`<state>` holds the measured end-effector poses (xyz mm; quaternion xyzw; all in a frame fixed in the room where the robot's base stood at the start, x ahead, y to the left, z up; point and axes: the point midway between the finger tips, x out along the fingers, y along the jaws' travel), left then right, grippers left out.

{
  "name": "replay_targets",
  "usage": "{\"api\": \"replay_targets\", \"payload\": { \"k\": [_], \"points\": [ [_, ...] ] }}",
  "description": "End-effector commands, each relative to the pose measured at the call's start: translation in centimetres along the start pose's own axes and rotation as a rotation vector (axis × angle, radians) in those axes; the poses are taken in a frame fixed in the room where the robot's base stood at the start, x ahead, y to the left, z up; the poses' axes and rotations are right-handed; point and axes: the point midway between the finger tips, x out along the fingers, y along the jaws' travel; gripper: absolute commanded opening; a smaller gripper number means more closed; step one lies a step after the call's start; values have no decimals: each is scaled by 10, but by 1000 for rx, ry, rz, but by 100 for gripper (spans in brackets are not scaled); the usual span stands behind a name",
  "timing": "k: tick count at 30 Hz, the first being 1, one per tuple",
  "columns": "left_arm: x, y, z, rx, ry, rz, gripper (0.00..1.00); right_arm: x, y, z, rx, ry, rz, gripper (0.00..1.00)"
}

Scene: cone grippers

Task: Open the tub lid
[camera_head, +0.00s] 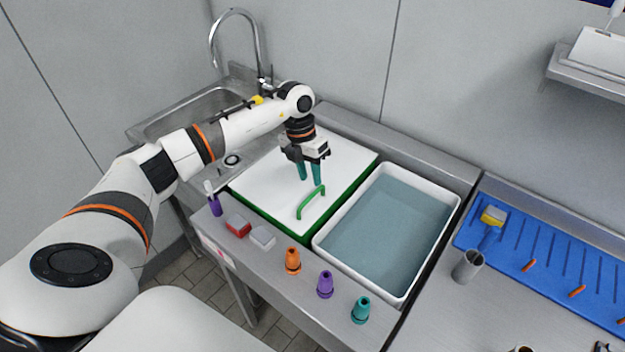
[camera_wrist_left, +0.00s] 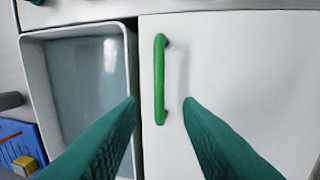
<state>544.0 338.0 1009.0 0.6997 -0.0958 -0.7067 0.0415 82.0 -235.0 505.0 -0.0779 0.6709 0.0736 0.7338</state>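The tub lid (camera_head: 270,178) is a white flat panel with a green edge, lying flat beside the sink. Its green bar handle (camera_head: 311,202) stands up near the lid's right side. My left gripper (camera_head: 310,181) has teal fingers pointing down over the lid, just behind the handle, and is open and empty. In the left wrist view the handle (camera_wrist_left: 160,80) lies between the two finger lines, ahead of the open fingertips (camera_wrist_left: 162,100). Touch between fingers and handle is not visible. What is under the lid is hidden. My right gripper is not in view.
An open white tub (camera_head: 322,240) of water adjoins the lid on the right. Orange (camera_head: 292,261), purple (camera_head: 325,284) and teal (camera_head: 361,309) cones stand along the front ledge. A red-topped block (camera_head: 238,226) and grey block (camera_head: 262,237) sit nearby. A tap (camera_head: 257,50) rises behind the sink.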

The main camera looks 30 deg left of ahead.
Motion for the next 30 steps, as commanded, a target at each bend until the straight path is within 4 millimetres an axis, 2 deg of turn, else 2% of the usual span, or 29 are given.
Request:
{"api": "replay_targets", "payload": {
  "k": [4,9,19,25,30],
  "points": [
    [22,1,0,0,-2,2,33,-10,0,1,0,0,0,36],
    [38,1,0,0,0,2,33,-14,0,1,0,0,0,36],
    [42,0,0,1,2,2,33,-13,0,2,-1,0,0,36],
    [41,0,0,1,2,2,0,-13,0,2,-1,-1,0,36],
    [41,0,0,1,2,2,0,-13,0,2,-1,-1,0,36]
  ]
}}
